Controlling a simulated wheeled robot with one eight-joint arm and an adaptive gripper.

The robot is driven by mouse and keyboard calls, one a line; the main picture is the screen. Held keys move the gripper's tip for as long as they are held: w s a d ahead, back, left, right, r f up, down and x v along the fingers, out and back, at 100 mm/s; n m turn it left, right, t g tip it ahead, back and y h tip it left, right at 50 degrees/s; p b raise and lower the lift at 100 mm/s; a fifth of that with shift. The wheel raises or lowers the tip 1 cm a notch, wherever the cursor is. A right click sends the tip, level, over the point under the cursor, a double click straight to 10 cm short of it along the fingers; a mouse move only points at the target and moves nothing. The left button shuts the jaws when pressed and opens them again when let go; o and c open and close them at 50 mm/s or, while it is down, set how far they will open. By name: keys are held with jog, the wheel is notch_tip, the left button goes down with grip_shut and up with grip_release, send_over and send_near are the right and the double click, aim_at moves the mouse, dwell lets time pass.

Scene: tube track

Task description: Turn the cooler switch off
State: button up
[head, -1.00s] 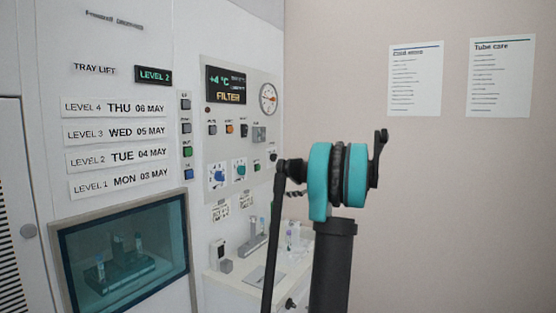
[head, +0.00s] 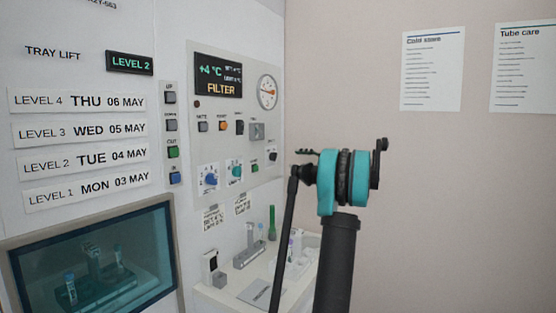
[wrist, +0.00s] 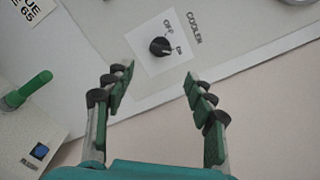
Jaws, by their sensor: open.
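The cooler switch (wrist: 159,47) is a small black rotary knob on a white plate, labelled COOLER, with OFF and ON marks beside it in the wrist view. Which mark it points to is too small to tell. In the head view the switch (head: 272,156) is a dark knob at the panel's lower right edge. My gripper (wrist: 159,72) is open and empty, its two fingers spread either side of the knob's line and apart from it. In the head view, my teal and black wrist parts hide most of the gripper.
The control panel (head: 208,107) carries a display, a gauge (head: 267,92), buttons and a blue knob (head: 210,179) and a teal knob (head: 235,172). Below it, a white counter (head: 222,296) holds tube racks and a green tube (head: 272,222).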

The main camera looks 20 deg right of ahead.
aim_at(274, 157)
jog(key=x, duration=1)
jog(key=shift+w+a, duration=0.1)
jog(key=shift+a, duration=0.05)
jog(key=shift+c, duration=0.5)
jog(key=c, duration=1.1)
jog(key=shift+o, duration=0.2)
jog(key=shift+r+n, duration=0.15)
jog(key=shift+n, duration=3.8)
jog(key=shift+r+n, duration=0.1)
jog(key=shift+n, duration=3.85)
